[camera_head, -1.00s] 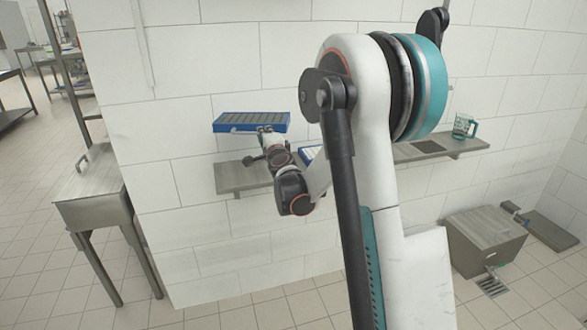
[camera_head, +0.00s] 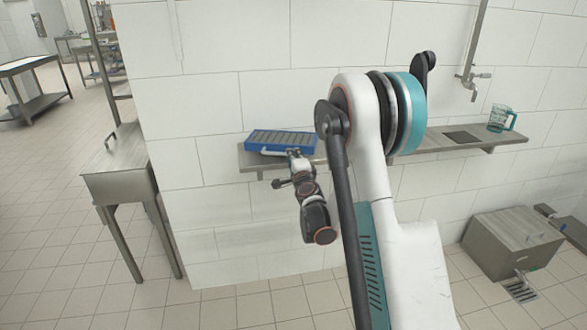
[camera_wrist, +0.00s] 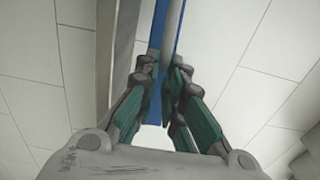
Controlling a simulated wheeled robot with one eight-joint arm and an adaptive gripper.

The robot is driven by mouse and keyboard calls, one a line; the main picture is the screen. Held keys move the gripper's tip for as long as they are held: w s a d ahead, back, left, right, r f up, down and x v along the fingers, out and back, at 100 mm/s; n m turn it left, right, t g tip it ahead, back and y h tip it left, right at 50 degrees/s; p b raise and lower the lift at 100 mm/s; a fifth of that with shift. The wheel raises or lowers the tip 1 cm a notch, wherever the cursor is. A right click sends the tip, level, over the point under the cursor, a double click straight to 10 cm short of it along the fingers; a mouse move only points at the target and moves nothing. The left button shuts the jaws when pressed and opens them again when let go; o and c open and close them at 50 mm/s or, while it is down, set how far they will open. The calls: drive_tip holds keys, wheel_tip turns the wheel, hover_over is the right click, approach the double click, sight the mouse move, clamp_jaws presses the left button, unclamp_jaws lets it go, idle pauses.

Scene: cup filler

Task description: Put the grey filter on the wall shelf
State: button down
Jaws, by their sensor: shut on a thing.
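The grey filter (camera_head: 283,137) has grey slats in a blue frame. In the head view it is over the left end of the wall shelf (camera_head: 249,160), lying roughly flat. I cannot tell whether it touches the shelf or hovers just above it. My gripper (camera_head: 293,153) is shut on the front edge of the filter, reaching in from below and in front. In the wrist view my gripper's fingers (camera_wrist: 164,75) close around the filter's blue edge (camera_wrist: 154,103). The filter hides part of the shelf top behind it.
A clear jug with a teal handle (camera_head: 499,118) stands at the shelf's right end, beside a dark square recess (camera_head: 461,137). A tap (camera_head: 470,85) is on the wall above. A steel table (camera_head: 120,172) stands left, a grey box (camera_head: 512,240) on the floor right.

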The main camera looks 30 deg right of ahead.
wheel_tip(320, 180, down, 4)
drive_tip(key=shift+r+b, duration=0.15)
drive_tip(key=shift+b, duration=0.45)
drive_tip(key=c, duration=1.7)
unclamp_jaws()
